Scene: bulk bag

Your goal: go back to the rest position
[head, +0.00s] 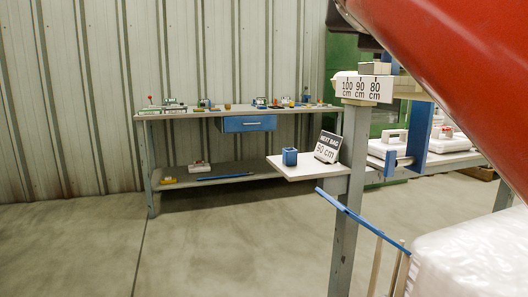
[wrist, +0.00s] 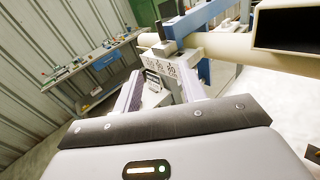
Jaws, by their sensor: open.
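My gripper (wrist: 160,90) shows in the wrist view, with its two pale fingers spread apart and nothing seen held between them. The same scale (head: 361,89) shows in the head view, marked 100, 90 and 80 cm. I cannot make out my gripper in the head view.
A small shelf (head: 300,172) on the post holds a blue cup (head: 290,157) and a "NEXT BAG 50 cm" card (head: 327,147). A workbench (head: 180,115) stands behind. A large red surface (head: 450,70) fills the upper right. The floor at left is clear.

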